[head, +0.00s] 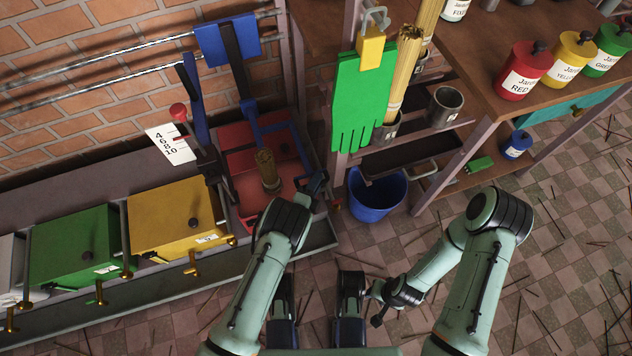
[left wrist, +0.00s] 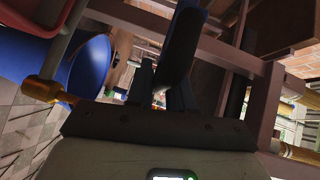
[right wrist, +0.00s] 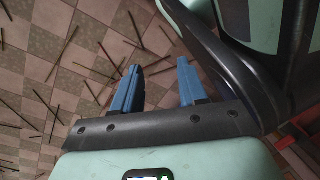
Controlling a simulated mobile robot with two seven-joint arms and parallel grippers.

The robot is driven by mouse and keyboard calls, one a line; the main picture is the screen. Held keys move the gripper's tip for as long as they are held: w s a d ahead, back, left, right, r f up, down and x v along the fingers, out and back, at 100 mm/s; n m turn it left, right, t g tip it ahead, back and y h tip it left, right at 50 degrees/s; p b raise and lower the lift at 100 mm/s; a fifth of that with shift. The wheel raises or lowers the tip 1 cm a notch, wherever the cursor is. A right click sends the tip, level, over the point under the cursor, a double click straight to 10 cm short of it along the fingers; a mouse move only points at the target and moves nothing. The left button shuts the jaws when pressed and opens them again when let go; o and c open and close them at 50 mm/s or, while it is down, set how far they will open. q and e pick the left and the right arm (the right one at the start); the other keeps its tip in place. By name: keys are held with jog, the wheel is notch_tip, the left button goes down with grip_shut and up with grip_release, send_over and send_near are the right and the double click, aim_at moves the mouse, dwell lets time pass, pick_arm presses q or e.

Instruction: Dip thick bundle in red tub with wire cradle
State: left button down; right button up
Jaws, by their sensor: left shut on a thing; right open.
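The red tub (head: 237,205) is open at the far end of the tub row in the head view. A thick tan bundle (head: 267,168) stands nearly upright in it, its lower end hidden. A blue bar (head: 298,147) with a dark grip runs along the tub's right side toward my left gripper (head: 318,184). My left gripper is shut on the dark grip (left wrist: 181,52), which shows between its fingers in the left wrist view. The cradle's wires are too small to make out. My right gripper (right wrist: 158,85) is open and empty above the floor, low in the head view (head: 375,305).
Closed yellow (head: 165,210) and green (head: 70,245) tubs stand left of the red one. A blue bucket (head: 376,198) sits right of my left gripper. A shelf with a green glove (head: 362,100), jars and cups stands behind. The tiled floor holds scattered sticks.

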pick_arm(q)
jog(key=shift+s+f, duration=0.15)
jog(key=shift+f, duration=0.15)
jog(key=c, duration=1.3)
grip_release()
jog(key=shift+o, duration=1)
pick_arm(e)
jog(key=shift+w, duration=0.1)
pick_arm(q)
jog(key=p+v, duration=0.4)
jog(key=v, duration=0.9)
jog(key=shift+r, duration=0.2)
pick_arm(e)
jog(key=w+a+r+t, duration=0.1)
jog(key=w+r+t, duration=0.1)
jog(key=w+r, duration=0.5)
jog(key=shift+w+a+t, duration=0.2)
jog(key=shift+w+t, duration=0.2)
pick_arm(q)
jog(key=shift+s, duration=0.1)
